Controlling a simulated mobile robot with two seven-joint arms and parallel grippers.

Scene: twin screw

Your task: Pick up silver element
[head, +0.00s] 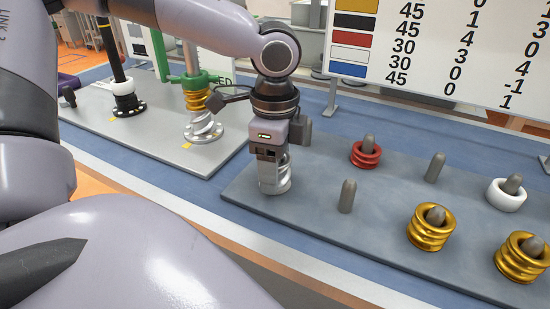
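The silver element (274,184) is at the left end of the grey peg board (310,215) in the head view. It is a shiny ringed piece, and its upper part is covered by my gripper. My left gripper (271,158) points straight down, directly over and around the top of the silver element. Its fingertips overlap the silver element, and I cannot tell whether they are closed on it. My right gripper is not in view.
The board also holds a red element (365,155), a white element (506,195), gold elements (431,228) (521,258) and bare pegs (347,197) (435,167). Left is a grey plate (160,130) with upright shafts. A sign (440,50) stands behind.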

